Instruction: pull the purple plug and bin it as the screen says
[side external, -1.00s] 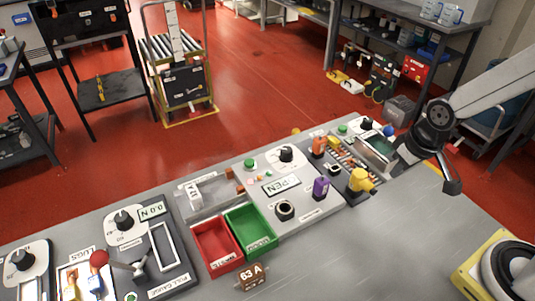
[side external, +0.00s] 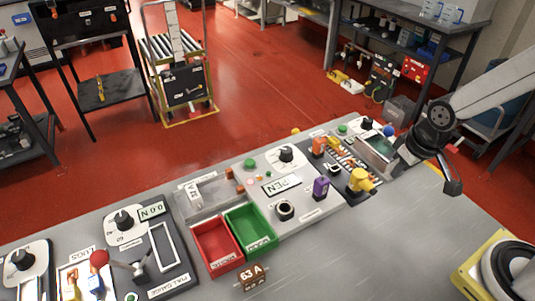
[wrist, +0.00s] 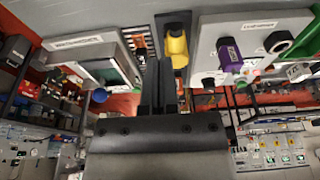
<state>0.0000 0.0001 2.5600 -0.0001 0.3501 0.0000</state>
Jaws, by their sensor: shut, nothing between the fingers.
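The purple plug (side external: 321,187) stands upright in the grey panel, right of a black round socket (side external: 285,209). It also shows in the wrist view (wrist: 230,55), right of my fingers. The small screen (side external: 282,184) on that panel shows letters that read "PEN", with the start unclear. A red bin (side external: 238,262) and a green bin (side external: 272,243) sit side by side left of the panel. Both look empty, and their labels are too small to read surely. My gripper (side external: 452,187) is shut and empty, to the right of the plug and apart from it. Its closed fingers show in the wrist view (wrist: 166,85).
A yellow plug (side external: 360,180) and an orange one (side external: 319,147) stand near the purple plug. A brown "63 A" block (side external: 253,277) sits in front of the bins. A gauge with a lever (side external: 138,268) is at the left. The bench front is clear.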

